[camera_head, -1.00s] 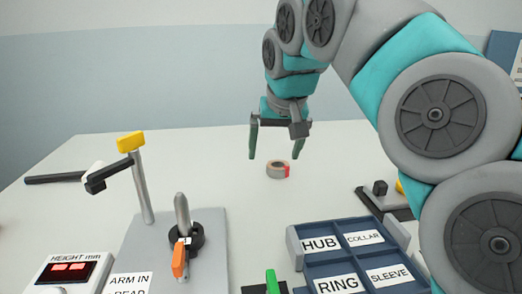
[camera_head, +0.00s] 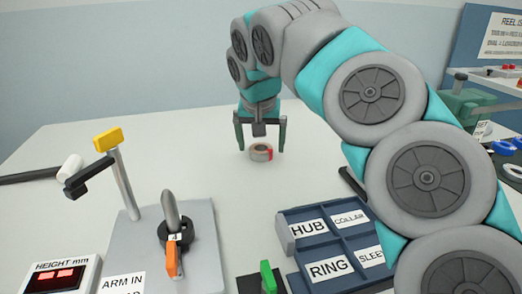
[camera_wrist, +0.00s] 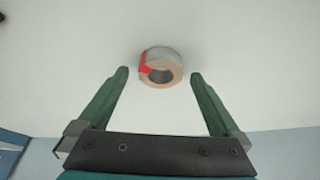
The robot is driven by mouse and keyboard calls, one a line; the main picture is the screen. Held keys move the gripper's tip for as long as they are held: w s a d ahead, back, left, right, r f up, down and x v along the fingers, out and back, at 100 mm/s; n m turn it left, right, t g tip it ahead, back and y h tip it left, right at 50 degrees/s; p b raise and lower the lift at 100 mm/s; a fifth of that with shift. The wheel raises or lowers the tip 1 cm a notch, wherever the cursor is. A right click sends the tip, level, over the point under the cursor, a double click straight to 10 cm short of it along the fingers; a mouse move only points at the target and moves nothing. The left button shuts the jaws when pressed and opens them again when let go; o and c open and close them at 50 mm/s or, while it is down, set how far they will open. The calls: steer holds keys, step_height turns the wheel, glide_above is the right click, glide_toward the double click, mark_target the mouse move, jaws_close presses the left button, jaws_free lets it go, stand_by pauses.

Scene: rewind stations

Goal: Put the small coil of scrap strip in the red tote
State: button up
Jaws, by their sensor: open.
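The small coil (camera_head: 260,153) is a grey ring with a tan inner side and a red patch. It lies on the white table. In the wrist view the coil (camera_wrist: 161,67) is just beyond the fingertips, between their lines. My gripper (camera_head: 262,146) is open and empty above the coil in the head view; it also shows in the wrist view (camera_wrist: 159,74) with its two green fingers spread apart. Whether the fingers reach down around the coil is hard to tell. No red tote is in view.
A blue tray (camera_head: 285,213) with compartments labelled HUB, COLLAR and RING stands at the front. A grey stand (camera_head: 203,236) with a post and orange lever and a height readout (camera_head: 62,275) are at front left. A green machine (camera_head: 468,106) is at right. The table around the coil is clear.

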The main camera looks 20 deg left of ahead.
steer(key=shift+w+f, duration=0.1)
steer(key=shift+f, duration=0.25)
steer(key=shift+c, duration=0.2)
jaws_close()
stand_by(0.4)
steer(key=shift+r, duration=0.15)
